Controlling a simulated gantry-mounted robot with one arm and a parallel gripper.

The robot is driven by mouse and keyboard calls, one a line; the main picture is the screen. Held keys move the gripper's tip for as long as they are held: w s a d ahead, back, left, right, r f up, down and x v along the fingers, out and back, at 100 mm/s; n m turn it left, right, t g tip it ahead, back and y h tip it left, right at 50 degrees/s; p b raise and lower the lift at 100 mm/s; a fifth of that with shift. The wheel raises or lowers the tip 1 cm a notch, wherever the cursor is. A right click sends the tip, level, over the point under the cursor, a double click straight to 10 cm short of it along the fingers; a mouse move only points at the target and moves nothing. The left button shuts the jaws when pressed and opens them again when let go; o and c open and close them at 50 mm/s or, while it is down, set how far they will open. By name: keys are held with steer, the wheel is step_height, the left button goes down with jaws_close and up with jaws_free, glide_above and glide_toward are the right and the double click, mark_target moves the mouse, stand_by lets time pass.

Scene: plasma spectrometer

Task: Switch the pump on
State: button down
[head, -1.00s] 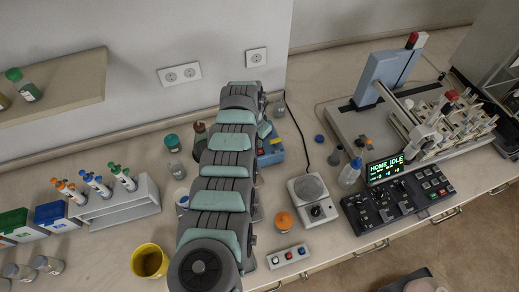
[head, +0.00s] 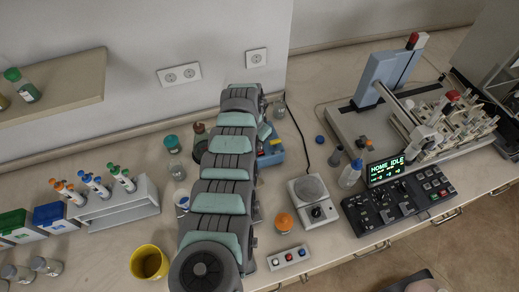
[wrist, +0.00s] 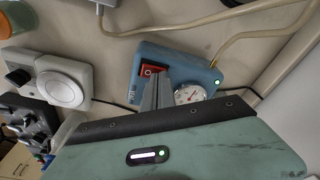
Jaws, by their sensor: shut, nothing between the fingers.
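The pump is a blue box (wrist: 180,68) with a red rocker switch (wrist: 148,71), a round white gauge (wrist: 188,95) and a small lit green light (wrist: 217,83). In the head view the pump (head: 271,149) is partly hidden behind my arm. My gripper (wrist: 158,78) shows in the wrist view, shut and empty, its fingertips at the right edge of the red switch. I cannot tell whether they touch it or which way the rocker is tipped. In the head view my gripper is hidden by my arm.
A white hotplate or balance (head: 313,192) and an orange-capped jar (head: 284,222) stand right of my arm. A button box (head: 288,257) lies at the front. Cables (wrist: 190,24) run behind the pump. A tube rack (head: 123,205) stands left.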

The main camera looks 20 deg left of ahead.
step_height(320, 180, up, 7)
steer(key=p, duration=0.5)
steer(key=shift+f, duration=0.15)
stand_by(0.4)
